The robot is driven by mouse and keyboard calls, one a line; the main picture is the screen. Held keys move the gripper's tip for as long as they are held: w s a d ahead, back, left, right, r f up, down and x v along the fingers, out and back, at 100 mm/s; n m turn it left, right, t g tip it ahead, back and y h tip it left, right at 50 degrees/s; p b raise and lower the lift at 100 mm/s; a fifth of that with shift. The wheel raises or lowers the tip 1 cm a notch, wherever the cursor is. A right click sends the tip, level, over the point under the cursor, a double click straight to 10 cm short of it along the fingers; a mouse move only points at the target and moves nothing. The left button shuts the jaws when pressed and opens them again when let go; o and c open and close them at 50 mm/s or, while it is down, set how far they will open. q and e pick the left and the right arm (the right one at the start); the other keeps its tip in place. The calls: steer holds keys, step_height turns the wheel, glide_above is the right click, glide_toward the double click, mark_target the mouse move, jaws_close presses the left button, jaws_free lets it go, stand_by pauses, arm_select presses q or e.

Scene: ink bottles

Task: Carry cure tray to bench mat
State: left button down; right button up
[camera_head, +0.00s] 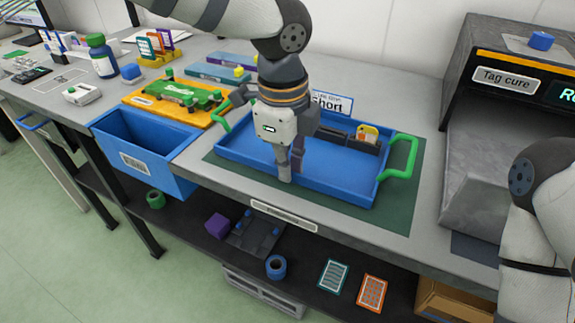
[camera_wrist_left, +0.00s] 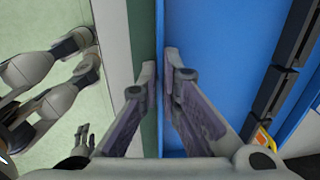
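The cure tray (camera_head: 240,152) is a shallow blue tray with a green handle at each end. It rests on the dark green bench mat (camera_head: 395,215). My left gripper (camera_head: 286,178) points down at the tray's front wall. In the left wrist view its fingers (camera_wrist_left: 162,70) sit close on both sides of the blue wall (camera_wrist_left: 160,20). A dark rack with an orange-and-white card stands inside the tray at the back right. My right arm is at the right edge of the head view, its gripper out of frame; a small hand-like part (camera_wrist_left: 82,142) shows in the left wrist view.
A deep blue bin (camera_head: 150,165) hangs at the bench front, left of the tray. An orange board (camera_head: 165,105) with a green fixture lies behind it. The "Tag cure" machine (camera_head: 515,80) stands right. A "short" sign (camera_head: 332,102) stands behind the tray. A lower shelf holds small items.

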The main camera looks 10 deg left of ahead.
arm_select(q)
steer(key=shift+w+a+r, duration=0.1)
steer(key=shift+w+a, duration=0.05)
steer(key=shift+w, duration=0.3)
steer(key=c, duration=2)
jaws_free()
steer(key=shift+o, duration=1)
steer(key=shift+s, duration=0.15)
arm_select(e)
steer(key=shift+w+a+r, duration=0.1)
steer(key=shift+w+r, duration=0.05)
steer(key=shift+w, duration=0.4)
arm_select(q)
step_height(320, 180, up, 12)
steer(key=shift+s+a+p, duration=0.15)
steer(key=shift+s+p, duration=0.15)
steer(key=shift+s, duration=0.05)
arm_select(e)
steer(key=shift+w+r, duration=0.35)
steer(key=shift+s, duration=0.1)
